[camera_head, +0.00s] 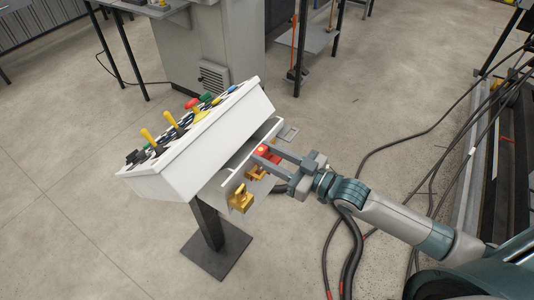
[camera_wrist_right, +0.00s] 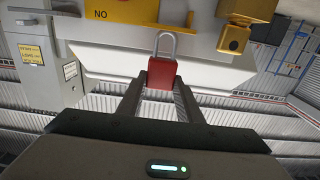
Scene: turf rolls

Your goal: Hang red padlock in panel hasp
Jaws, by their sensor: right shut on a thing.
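My right gripper (camera_head: 268,151) is shut on the red padlock (camera_head: 262,149) beside the white panel's front. In the right wrist view, the red padlock (camera_wrist_right: 161,76) is upright between the two fingers (camera_wrist_right: 160,88), its closed-looking silver shackle pointing up. A yellow bracket (camera_wrist_right: 181,25), apparently the hasp, is on the panel behind and around the shackle's top. I cannot tell whether the shackle passes through it. A brass padlock (camera_wrist_right: 234,39) hangs to the right in that view; it also shows in the head view (camera_head: 241,199). My left gripper is out of view.
The white control panel (camera_head: 180,172) carries levers and coloured buttons and stands on a dark post with a square foot (camera_head: 215,254). Another brass piece (camera_head: 257,172) is below my right fingers. Black cables (camera_head: 345,250) lie on the floor nearby. Open floor is at left.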

